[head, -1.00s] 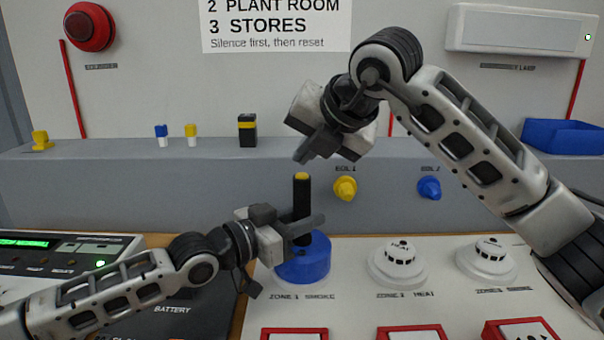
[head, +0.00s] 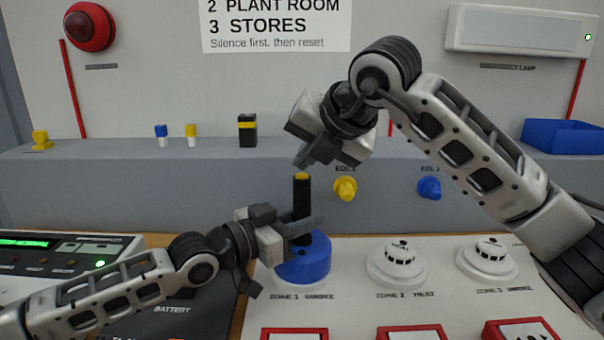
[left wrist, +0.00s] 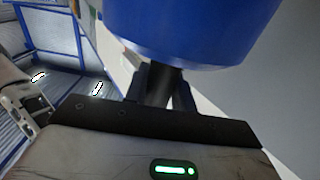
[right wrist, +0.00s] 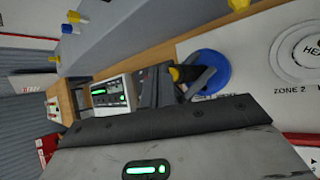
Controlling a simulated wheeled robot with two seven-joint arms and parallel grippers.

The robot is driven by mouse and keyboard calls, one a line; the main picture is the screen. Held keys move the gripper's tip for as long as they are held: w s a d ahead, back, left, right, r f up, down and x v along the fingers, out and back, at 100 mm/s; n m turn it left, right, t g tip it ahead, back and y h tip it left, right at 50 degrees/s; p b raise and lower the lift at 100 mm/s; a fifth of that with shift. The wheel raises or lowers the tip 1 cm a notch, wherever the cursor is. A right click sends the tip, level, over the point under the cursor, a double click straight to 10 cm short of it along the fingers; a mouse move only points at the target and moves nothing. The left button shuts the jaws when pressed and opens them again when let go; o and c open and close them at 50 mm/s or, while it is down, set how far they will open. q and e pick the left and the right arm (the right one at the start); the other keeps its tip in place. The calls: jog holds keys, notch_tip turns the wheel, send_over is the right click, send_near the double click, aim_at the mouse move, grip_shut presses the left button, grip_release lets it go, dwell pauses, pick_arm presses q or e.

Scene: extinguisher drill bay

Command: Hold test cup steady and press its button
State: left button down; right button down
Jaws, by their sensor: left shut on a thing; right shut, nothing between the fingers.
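The test cup (head: 304,262) is blue with an upright black handle and a yellow button (head: 301,176) on top. It sits over the zone 1 smoke position on the white board. My left gripper (head: 303,227) is shut on the black handle, above the blue part. The handle (left wrist: 160,86) and the blue cup (left wrist: 195,28) also show in the left wrist view. My right gripper (head: 303,161) is shut and empty, with its tips just above the yellow button. I cannot tell whether they touch it. In the right wrist view the button (right wrist: 176,74) is close beside the fingertips.
The zone 2 heat detector (head: 398,262) and another detector (head: 487,260) stand right of the cup. A yellow EOL plug (head: 345,189) and a blue one (head: 429,188) are on the grey ledge front behind. A control panel (head: 65,260) is at the left.

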jog(key=shift+f, duration=0.55)
dwell(0.9)
jog(key=shift+r, duration=0.9)
jog(key=shift+r, duration=2.55)
pick_arm(q)
jog(key=c, duration=1.1)
grip_release()
